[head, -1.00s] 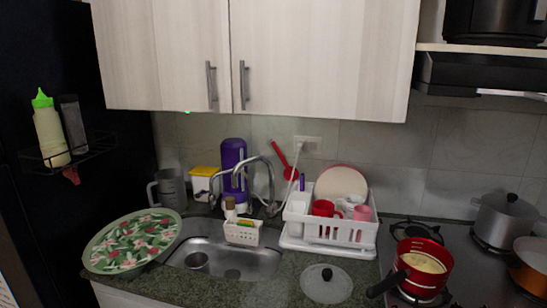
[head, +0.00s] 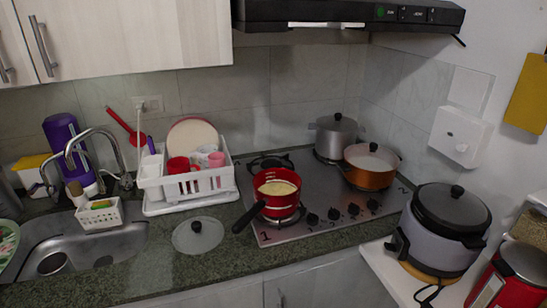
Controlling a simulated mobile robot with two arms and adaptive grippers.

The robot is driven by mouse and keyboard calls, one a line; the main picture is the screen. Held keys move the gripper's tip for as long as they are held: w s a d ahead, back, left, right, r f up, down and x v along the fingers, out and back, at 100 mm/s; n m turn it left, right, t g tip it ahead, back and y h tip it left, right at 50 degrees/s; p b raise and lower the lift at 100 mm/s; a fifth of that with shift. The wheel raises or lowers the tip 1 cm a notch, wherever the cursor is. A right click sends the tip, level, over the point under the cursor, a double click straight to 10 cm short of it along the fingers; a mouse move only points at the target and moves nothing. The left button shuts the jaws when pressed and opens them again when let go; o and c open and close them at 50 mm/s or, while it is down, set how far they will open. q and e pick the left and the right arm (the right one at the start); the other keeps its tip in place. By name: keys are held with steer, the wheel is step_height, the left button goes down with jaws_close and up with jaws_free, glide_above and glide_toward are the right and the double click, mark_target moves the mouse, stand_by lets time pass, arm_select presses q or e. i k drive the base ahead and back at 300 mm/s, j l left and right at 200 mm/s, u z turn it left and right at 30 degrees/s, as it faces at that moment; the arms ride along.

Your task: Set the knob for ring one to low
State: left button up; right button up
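The stove (head: 318,175) is a steel cooktop set in the counter in the middle of the head view. A row of several dark knobs runs along its front edge, with the leftmost knob (head: 312,219) just right of the red pot (head: 277,192). A mark like a "1" (head: 265,236) shows at the front left corner, and a "2" (head: 404,190) at the right end. The red pot sits on the front left burner with yellowish contents. The knob settings are too small to read. Neither of my grippers is in view.
An orange pot (head: 370,168) and a grey lidded pot (head: 336,136) stand on the right burners. A glass lid (head: 198,236) lies on the counter left of the stove. A cooker (head: 443,233) stands at right. The red pot's handle points toward the front left.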

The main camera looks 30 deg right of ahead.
mark_target(313, 220)
steer(key=z, duration=1.25)
